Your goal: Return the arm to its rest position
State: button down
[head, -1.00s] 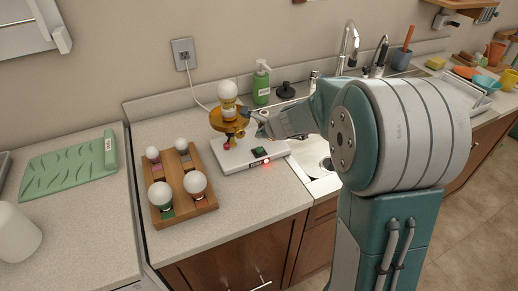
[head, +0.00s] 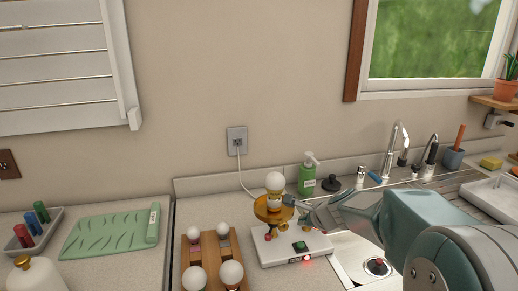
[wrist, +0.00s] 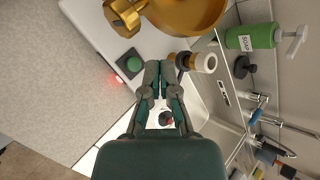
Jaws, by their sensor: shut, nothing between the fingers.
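My gripper (head: 300,206) is at the right side of the gold dish (head: 266,213), close to it; I cannot tell whether they touch. In the wrist view my gripper (wrist: 160,66) has its fingers together with nothing between them. The arm stretches in from the right of the head view. A white bulb (head: 274,182) stands upright above the dish, which sits on a white box (head: 272,249). The box has a green button (head: 300,246) and a glowing red light (head: 307,258).
A wooden rack (head: 208,248) with several bulbs stands left of the box. A green soap bottle (head: 308,176) and the faucet (head: 397,145) are behind. The sink (head: 352,262) lies right, under my arm. A green mat (head: 105,233) is far left.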

jog(key=s+r+n+g+h, duration=0.1)
jog(key=s+r+n+h, duration=0.1)
jog(key=s+n, duration=0.8)
jog(key=s+r+n+g+h, duration=0.1)
jog(key=s+r+n, duration=0.2)
jog(key=s+n, duration=0.7)
jog(key=s, duration=1)
jog(key=shift+s+d+n+g+h, duration=0.3)
jog(key=shift+s+h, duration=0.05)
jog(key=shift+h, duration=0.05)
